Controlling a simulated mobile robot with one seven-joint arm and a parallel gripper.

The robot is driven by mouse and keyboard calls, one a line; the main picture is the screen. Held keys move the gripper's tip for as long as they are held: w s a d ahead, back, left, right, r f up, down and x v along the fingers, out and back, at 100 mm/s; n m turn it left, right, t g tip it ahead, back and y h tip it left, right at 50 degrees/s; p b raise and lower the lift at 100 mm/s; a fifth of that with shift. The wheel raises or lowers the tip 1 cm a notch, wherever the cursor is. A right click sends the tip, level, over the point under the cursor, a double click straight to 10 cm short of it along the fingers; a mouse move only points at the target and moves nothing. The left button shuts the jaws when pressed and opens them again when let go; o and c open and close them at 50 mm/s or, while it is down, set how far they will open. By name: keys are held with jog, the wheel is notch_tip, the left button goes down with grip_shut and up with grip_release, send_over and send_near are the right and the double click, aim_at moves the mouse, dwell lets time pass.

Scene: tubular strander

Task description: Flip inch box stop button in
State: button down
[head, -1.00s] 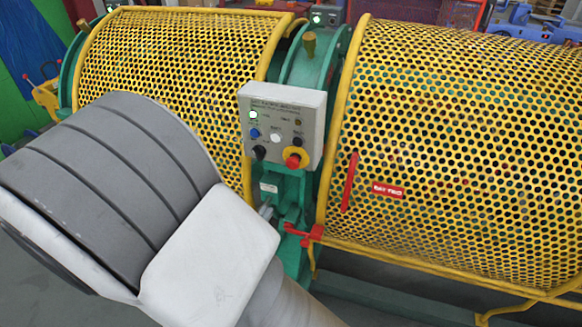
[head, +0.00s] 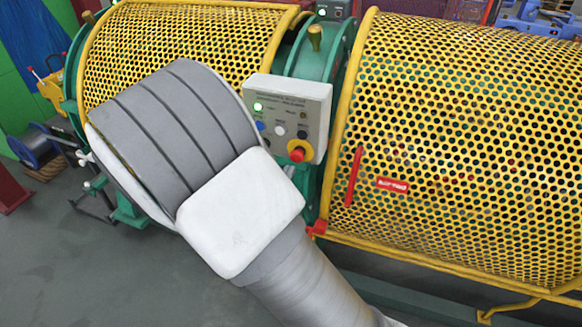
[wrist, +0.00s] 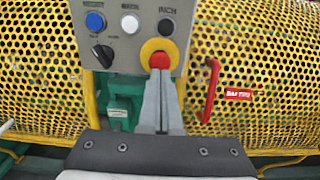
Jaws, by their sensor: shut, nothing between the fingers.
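The inch box (head: 287,92) is a light grey control panel between the two yellow guards in the head view; its lower part also shows in the wrist view (wrist: 125,42). Its red stop button (head: 297,154) sits in a yellow ring at the lower right of the panel. In the wrist view the red stop button (wrist: 159,60) is right at the tips of my gripper (wrist: 160,72). The fingers are together, with nothing between them, and point at the button. I cannot tell whether they touch it. In the head view my gripper is hidden behind my arm.
Yellow perforated guards (head: 460,130) flank the box. A red handle (wrist: 210,90) stands right of the button in the wrist view. Other controls are close by: a blue button (wrist: 95,21), a white button (wrist: 130,24) and a black selector (wrist: 103,55).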

aim_at(296, 158)
jog(key=shift+x, duration=1.55)
jog(key=shift+w+d, duration=0.2)
jog(key=shift+w, duration=0.35)
jog(key=shift+w+d+r, duration=0.1)
jog(key=shift+w+r, duration=0.1)
jog(key=shift+w, duration=0.05)
